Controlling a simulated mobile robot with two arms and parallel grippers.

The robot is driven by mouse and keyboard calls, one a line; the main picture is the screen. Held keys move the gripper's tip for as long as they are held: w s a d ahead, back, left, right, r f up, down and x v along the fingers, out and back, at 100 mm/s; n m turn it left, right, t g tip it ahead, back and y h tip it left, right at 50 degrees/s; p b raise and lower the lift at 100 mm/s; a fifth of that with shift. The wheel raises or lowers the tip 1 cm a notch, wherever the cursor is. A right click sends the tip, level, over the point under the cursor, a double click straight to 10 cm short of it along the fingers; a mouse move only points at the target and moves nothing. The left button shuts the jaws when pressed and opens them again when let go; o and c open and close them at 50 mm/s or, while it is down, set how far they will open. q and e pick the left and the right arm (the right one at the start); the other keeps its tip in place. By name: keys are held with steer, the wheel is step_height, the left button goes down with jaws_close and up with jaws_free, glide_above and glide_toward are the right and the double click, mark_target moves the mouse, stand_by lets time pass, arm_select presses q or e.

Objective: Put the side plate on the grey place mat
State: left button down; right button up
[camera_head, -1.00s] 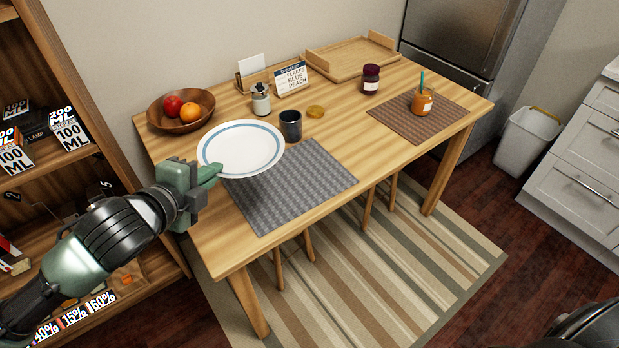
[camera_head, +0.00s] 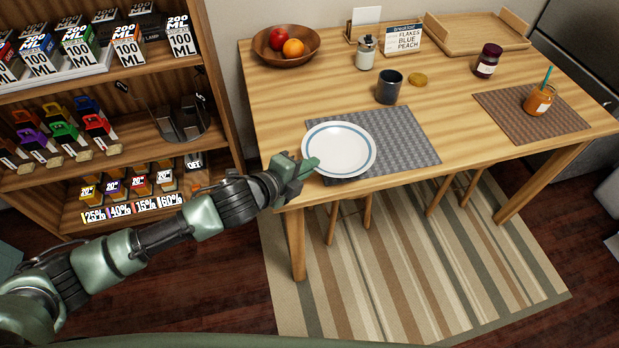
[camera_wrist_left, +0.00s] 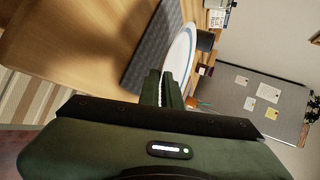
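The side plate (camera_head: 339,149) is white with a blue ring. In the head view it lies over the left part of the grey place mat (camera_head: 412,133), its left rim reaching slightly past the mat's left edge. My left gripper (camera_head: 309,167) is shut on the plate's near-left rim. In the left wrist view the plate (camera_wrist_left: 181,50) extends beyond my left fingers (camera_wrist_left: 167,88), close to the grey mat (camera_wrist_left: 152,45). I cannot tell whether the plate touches the mat. My right gripper is out of view.
A fruit bowl (camera_head: 286,46) is at the back left. An orange jar (camera_head: 538,100) stands on the brown mat (camera_head: 500,111). A stocked shelf (camera_head: 215,85) is left of the table.

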mark_target(309, 186)
arm_select(q)
steer(key=shift+f, duration=2.35)
steer(key=shift+f+b, duration=0.1)
steer(key=shift+b, duration=0.2)
steer(key=c, duration=1.9)
jaws_free()
steer(key=shift+s, duration=0.1)
steer(key=v, duration=1.2)
